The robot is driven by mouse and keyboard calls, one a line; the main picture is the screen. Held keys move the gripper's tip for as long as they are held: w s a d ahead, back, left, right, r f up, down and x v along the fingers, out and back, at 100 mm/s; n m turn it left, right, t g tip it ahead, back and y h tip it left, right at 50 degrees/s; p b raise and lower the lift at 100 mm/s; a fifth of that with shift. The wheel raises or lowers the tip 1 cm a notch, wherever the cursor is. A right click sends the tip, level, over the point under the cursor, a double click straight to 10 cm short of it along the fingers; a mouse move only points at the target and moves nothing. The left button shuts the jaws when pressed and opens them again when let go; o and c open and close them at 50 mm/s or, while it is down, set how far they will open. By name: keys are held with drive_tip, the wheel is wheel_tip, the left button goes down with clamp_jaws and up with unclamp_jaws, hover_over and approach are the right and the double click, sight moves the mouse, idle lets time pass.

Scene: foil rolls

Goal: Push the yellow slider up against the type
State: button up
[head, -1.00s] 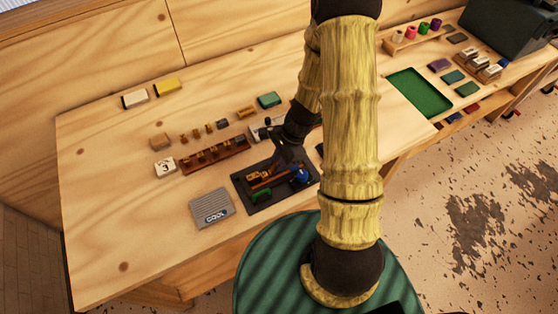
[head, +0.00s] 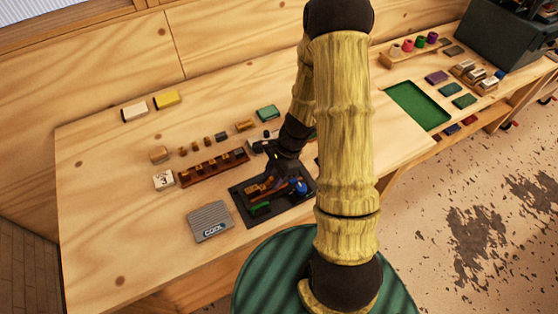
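A black tray (head: 243,214) lies on the wooden bench, left of my arm. In it are small orange-yellow pieces (head: 252,189), a reddish-brown bar (head: 268,195), a green block (head: 260,208) and a blue knob (head: 300,187). Which orange-yellow piece is the slider, and which is the type, is too small to tell. My dark gripper (head: 281,178) points down over the tray's upper middle, close to these pieces. Its fingertips blend with the dark tray, so their opening and any contact are unclear.
A brown rack (head: 214,167) with several small blocks stands behind the tray. A grey "COOL" block (head: 209,222) is left of it, and a white "3" block (head: 163,180) farther left. A green tray (head: 418,104) lies right of my arm. The bench's left front is clear.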

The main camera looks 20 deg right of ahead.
drive_tip(key=v, duration=1.7)
drive_tip(key=shift+s+r, duration=0.1)
drive_tip(key=shift+s, duration=0.05)
drive_tip(key=s+a+r+n+t+h, duration=0.3)
drive_tip(key=s+n, duration=0.4)
drive_tip(key=n, duration=0.9)
drive_tip(key=shift+a+h, duration=0.8)
drive_tip(key=shift+a, duration=0.55)
drive_tip(key=shift+r, duration=0.1)
